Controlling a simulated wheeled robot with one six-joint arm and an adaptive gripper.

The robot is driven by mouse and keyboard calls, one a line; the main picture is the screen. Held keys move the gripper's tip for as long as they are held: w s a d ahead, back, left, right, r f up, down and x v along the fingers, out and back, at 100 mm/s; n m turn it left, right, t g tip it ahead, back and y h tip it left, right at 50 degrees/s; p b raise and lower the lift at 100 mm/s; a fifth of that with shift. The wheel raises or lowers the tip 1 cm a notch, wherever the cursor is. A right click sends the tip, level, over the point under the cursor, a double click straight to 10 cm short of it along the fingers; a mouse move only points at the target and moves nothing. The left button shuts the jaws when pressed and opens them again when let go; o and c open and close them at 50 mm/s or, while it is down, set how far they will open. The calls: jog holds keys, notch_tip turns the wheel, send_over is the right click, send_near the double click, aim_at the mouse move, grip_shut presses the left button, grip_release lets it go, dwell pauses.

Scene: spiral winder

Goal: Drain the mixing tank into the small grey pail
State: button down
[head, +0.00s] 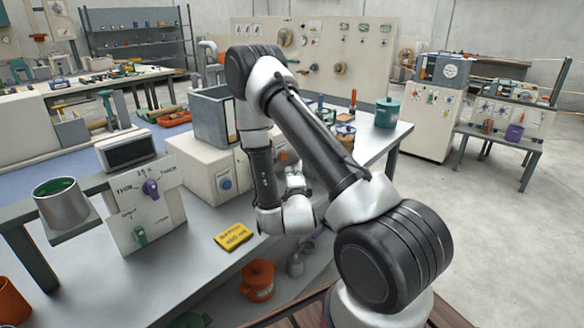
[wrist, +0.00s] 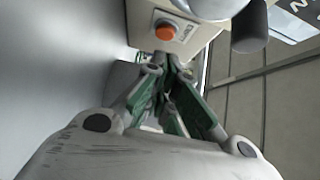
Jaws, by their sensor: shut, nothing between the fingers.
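An open grey square tank (head: 213,118) sits on a cream housing (head: 195,168) on the bench; I take it for the mixing tank. An orange round button (wrist: 166,31) shows on a cream panel in the wrist view, with a small label too unclear to read. My gripper (wrist: 168,72) has green-padded fingers, shut and empty, pointing towards the panel just below the button in the picture. I cannot tell whether they touch it. In the head view my arm mostly hides the gripper. A small grey pail (head: 297,264) is beside the bench's front edge, partly hidden by my arm.
An orange pail (head: 258,281) is left of the grey one. A yellow note (head: 236,235) lies on the bench (head: 190,240). A control box with purple and green knobs (head: 140,212) and a metal cup with green contents (head: 62,208) stand left. A teal canister (head: 387,113) stands right.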

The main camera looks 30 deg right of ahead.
aim_at(283, 156)
jog(key=x, duration=0.9)
jog(key=shift+d, duration=0.1)
jog(key=shift+w, duration=0.1)
